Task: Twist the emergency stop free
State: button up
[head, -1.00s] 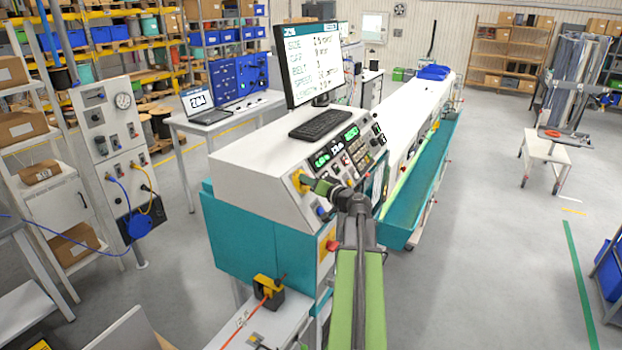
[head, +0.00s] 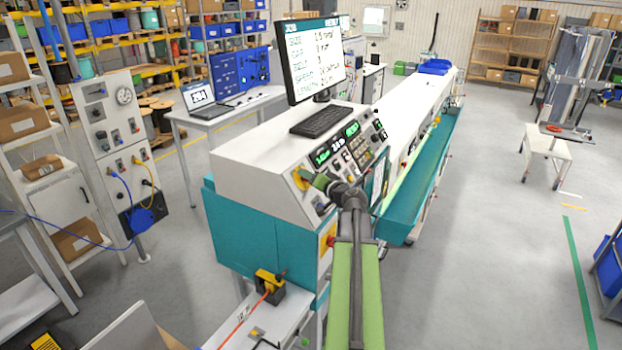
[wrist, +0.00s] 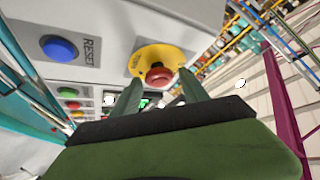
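The emergency stop is a red mushroom knob (wrist: 159,75) on a round yellow plate (wrist: 151,59) on the sloped end panel of the white and teal machine. In the head view the yellow plate (head: 300,178) shows at the panel's left edge, and my gripper hides the knob. My gripper (wrist: 160,78) is open, with one green finger on each side of the knob in the wrist view. Gaps show between knob and fingers; I cannot tell how deep the fingers reach. In the head view my gripper (head: 315,181) is at the plate.
A blue button (wrist: 58,47) marked RESET sits beside the plate. Green and red buttons (wrist: 68,92) line the same panel. A keyboard (head: 321,121) and a monitor (head: 311,58) stand on the machine top.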

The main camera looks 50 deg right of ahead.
jog(key=shift+o, duration=0.4)
jog(key=shift+d+f+n+t+y+b, duration=0.15)
jog(key=shift+f+n+t+y+b, duration=0.15)
jog(key=shift+n+b, duration=0.35)
jog(key=n+b, duration=0.1)
jog(key=n+t+y+b, duration=0.1)
jog(key=n, duration=0.1)
jog(key=shift+d+f, duration=0.15)
jog(key=shift+d, duration=0.05)
jog(key=n+y, duration=0.1)
jog(key=n, duration=0.1)
jog(key=n+y+b, duration=0.1)
jog(key=n, duration=0.1)
jog(key=n+t+y+b, duration=0.1)
jog(key=n+y, duration=0.1)
jog(key=shift+d, duration=0.3)
jog(key=s+d, duration=0.1)
jog(key=s, duration=1.6)
jog(key=shift+s+d+r, duration=0.15)
jog(key=shift+s+r, duration=0.05)
jog(key=shift+r, duration=0.05)
jog(key=shift+f, duration=0.1)
